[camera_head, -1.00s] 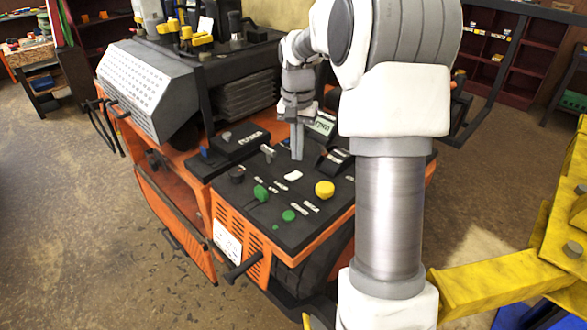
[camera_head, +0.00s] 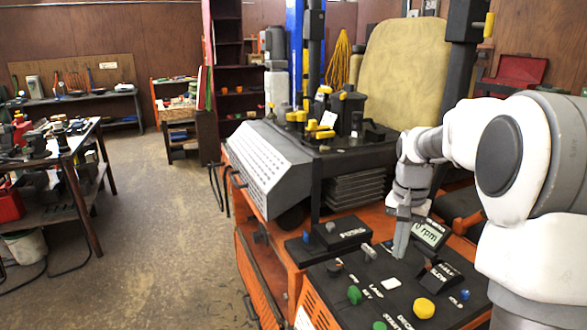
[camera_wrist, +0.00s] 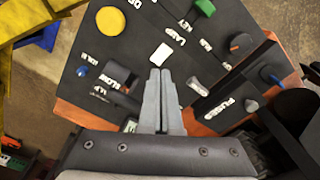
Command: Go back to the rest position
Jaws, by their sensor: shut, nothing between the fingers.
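My gripper (camera_head: 402,240) is shut and empty, its fingers pointing down above the black control panel (camera_head: 345,290) of the orange machine. In the wrist view my gripper (camera_wrist: 161,78) shows as two grey fingers pressed together, with their tips near a white button (camera_wrist: 161,52). The panel also bears a yellow knob (camera_head: 424,307), green knobs (camera_head: 354,295) and a small display reading "0 rpm" (camera_head: 430,233). I cannot tell whether the fingertips touch the panel.
A beige seat (camera_head: 400,65) and yellow-handled levers (camera_head: 318,128) stand behind the panel. A cluttered workbench (camera_head: 55,160) is at the left. Open floor (camera_head: 150,220) lies between bench and machine. A yellow frame (camera_wrist: 40,22) shows in the wrist view.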

